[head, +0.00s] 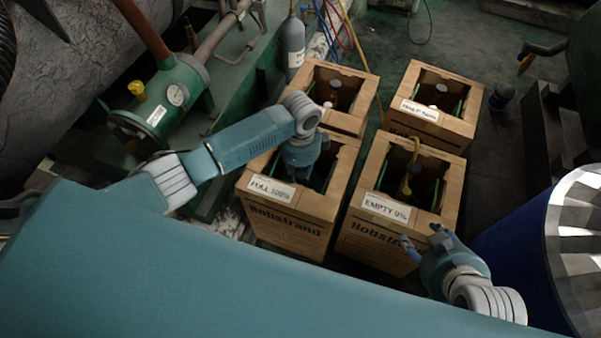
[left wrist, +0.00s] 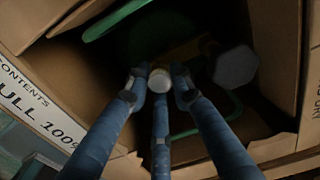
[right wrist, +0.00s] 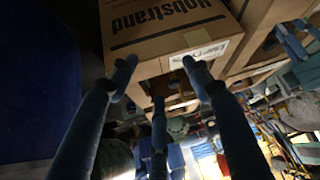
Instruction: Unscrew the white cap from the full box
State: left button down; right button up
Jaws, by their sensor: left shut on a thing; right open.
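The full box (head: 290,222), a cardboard carton labelled "FULL 100%", stands at the centre of the head view. My left gripper (head: 300,160) reaches down into its open top, and the arm hides most of the inside. In the left wrist view the white cap (left wrist: 160,80) sits between the fingertips of my left gripper (left wrist: 160,85), which is shut on it. I cannot tell whether the cap is still on its valve. My right gripper (head: 422,248) is open and empty in front of the empty box (head: 385,232); in the right wrist view its fingers are spread.
The empty box, labelled "EMPTY 0%", holds a cylinder with a yellow hose fitting (head: 407,183). Two more open cartons (head: 345,122) (head: 455,130) stand behind. Green machinery with a gauge (head: 177,95) is at left; a blue drum (head: 520,235) is at right.

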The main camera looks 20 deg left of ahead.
pick_arm(q)
jog(key=shift+s, duration=0.15)
jog(key=shift+n+p, duration=1.7)
pick_arm(e)
jog(key=s+d+g+h, duration=0.1)
jog(key=s+d+g, duration=0.1)
jog(key=s, duration=0.6)
jog(key=shift+s+d+f+g, duration=0.15)
jog(key=shift+d+f+g, duration=0.15)
jog(key=shift+g, duration=0.6)
